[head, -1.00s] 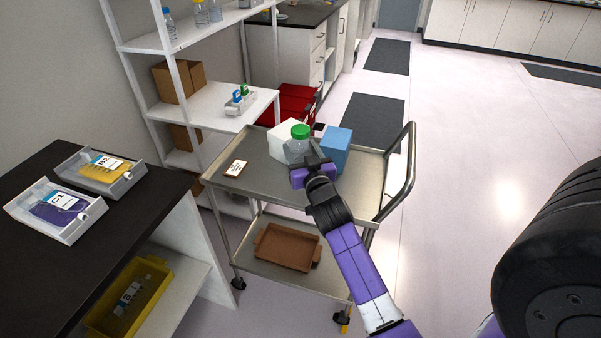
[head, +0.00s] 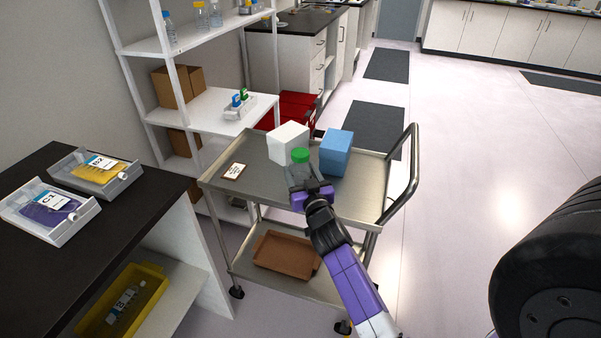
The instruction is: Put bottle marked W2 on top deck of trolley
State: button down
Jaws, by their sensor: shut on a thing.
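A clear bottle with a green cap (head: 300,156) is in my gripper (head: 302,186), which is shut on it. The bottle is over the top deck of the steel trolley (head: 262,186), in front of two boxes. The gripper hides most of its body, and no W2 mark can be read. I cannot tell whether its base touches the deck.
A white box (head: 288,144), a blue box (head: 335,152) and a small label card (head: 233,171) are on the top deck. A brown tray (head: 284,254) is on the lower deck. Bare deck lies left of the bottle. A dark bench (head: 130,222) with two bag trays stands left.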

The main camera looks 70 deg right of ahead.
jog(key=shift+c, duration=2.2)
grip_release()
jog(key=shift+r, duration=0.1)
jog(key=b+v, duration=0.3)
jog(key=v, duration=0.9)
jog(key=s+a+f+n+t+y, duration=0.1)
jog(key=a+f+n+y, duration=0.15)
jog(key=a, duration=0.65)
jog(key=s+a+f+n+t+y, duration=0.15)
jog(key=a+y, duration=0.25)
jog(key=a, duration=0.6)
jog(key=s+a+r+n+y, duration=0.4)
jog(key=s+a+n+y, duration=0.2)
jog(key=s+a, duration=0.6)
jog(key=a+y, duration=0.1)
jog(key=a, duration=0.2)
jog(key=shift+s+t, duration=0.3)
jog(key=shift+t, duration=0.05)
